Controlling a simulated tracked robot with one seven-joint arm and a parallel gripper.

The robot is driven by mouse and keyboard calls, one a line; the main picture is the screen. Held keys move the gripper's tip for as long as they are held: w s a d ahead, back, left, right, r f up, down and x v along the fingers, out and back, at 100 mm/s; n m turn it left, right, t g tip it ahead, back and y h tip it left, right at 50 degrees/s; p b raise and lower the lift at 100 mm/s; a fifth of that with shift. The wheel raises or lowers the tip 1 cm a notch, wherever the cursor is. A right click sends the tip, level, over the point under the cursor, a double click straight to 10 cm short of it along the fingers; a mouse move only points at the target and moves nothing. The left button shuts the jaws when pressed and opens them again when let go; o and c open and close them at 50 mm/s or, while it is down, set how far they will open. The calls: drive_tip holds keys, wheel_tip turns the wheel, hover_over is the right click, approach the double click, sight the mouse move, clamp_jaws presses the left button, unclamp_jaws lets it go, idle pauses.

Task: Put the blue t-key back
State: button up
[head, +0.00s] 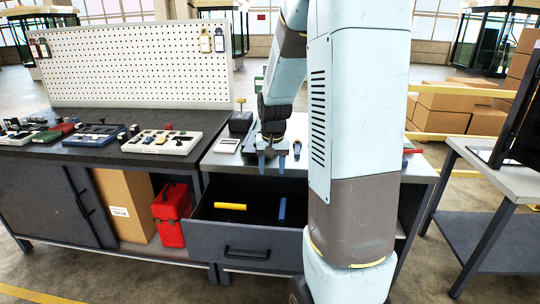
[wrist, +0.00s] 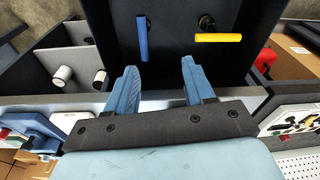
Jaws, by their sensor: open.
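The blue t-key (head: 282,209) lies in the open drawer (head: 247,237), right of the yellow t-key (head: 230,206). In the wrist view the blue t-key (wrist: 142,38) shows as a straight blue bar, and the yellow t-key (wrist: 218,37) lies crosswise with a dark round part by its handle. My gripper (head: 272,165) points down over the bench edge, above and behind the drawer. In the wrist view my gripper (wrist: 159,66) is open and empty, its fingers spread and apart from both keys. My arm hides part of the bench and drawer's right side.
A pegboard (head: 140,65) stands behind the left bench. Trays of parts (head: 162,141) lie on that bench. A red case (head: 171,215) and a cardboard box (head: 124,204) sit below. A grey table (head: 490,165) stands at the right. The drawer's middle floor is bare.

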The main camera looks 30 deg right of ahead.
drive_tip(key=s+a+r+n+t, duration=0.2)
drive_tip(key=s+a+r, duration=0.4)
drive_tip(key=s, duration=0.5)
drive_tip(key=s+a+r+n+t, duration=0.2)
drive_tip(key=s+a+r, duration=0.4)
drive_tip(key=s+r, duration=0.4)
drive_tip(key=shift+s+r+n, duration=0.4)
drive_tip(key=shift+r, duration=0.3)
drive_tip(key=shift+s, duration=0.1)
